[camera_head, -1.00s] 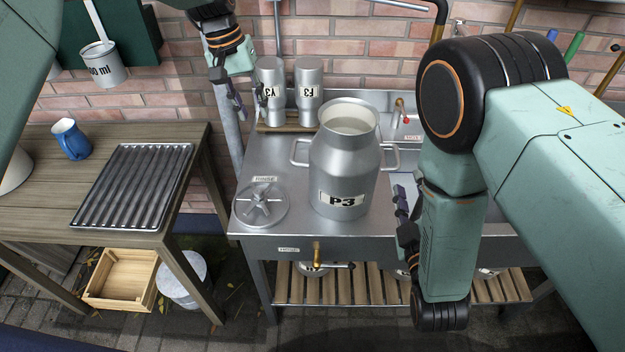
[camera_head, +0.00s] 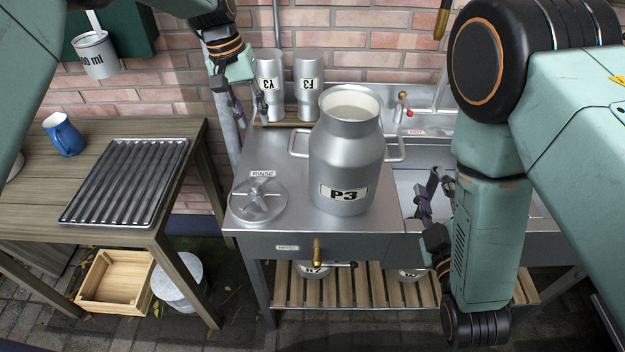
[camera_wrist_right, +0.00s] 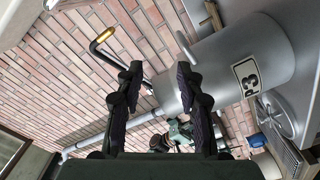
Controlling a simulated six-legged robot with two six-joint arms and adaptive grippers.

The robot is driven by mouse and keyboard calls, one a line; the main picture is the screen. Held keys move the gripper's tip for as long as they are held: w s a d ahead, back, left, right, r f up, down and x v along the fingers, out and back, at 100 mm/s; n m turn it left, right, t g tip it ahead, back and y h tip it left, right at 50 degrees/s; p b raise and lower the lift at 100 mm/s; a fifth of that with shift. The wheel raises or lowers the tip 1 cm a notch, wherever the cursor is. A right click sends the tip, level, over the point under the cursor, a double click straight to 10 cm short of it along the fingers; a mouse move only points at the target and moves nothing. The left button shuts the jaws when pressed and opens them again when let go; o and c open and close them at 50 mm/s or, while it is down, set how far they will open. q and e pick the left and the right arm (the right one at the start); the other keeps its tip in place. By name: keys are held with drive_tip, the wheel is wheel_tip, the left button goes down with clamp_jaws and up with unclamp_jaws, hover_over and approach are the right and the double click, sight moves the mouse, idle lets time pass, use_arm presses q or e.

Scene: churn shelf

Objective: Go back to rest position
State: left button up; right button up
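The silver churn marked P3 (camera_head: 345,165) stands upright on the steel bench, its open top showing pale liquid. It also shows tilted in the right wrist view (camera_wrist_right: 225,68). Its lid-like disc with a star handle (camera_head: 259,201) lies flat on the bench left of it, near the RINSE label. My left gripper (camera_head: 249,106) hangs fingers down at the bench's back left, beside the small silver cans; its fingers look apart and empty. My right gripper (camera_head: 432,193) is right of the churn, apart from it, over the sink side. In the right wrist view its fingers (camera_wrist_right: 158,98) are apart with nothing between them.
Two small silver cans (camera_head: 308,86) stand at the back of the bench. A wooden table at left holds a ridged tray (camera_head: 125,182) and a blue jug (camera_head: 64,135).

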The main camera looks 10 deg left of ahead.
drive_tip(key=shift+s+d+b, duration=0.7)
drive_tip(key=shift+s+b, duration=0.25)
drive_tip(key=shift+b, duration=2.55)
drive_tip(key=shift+s, duration=0.1)
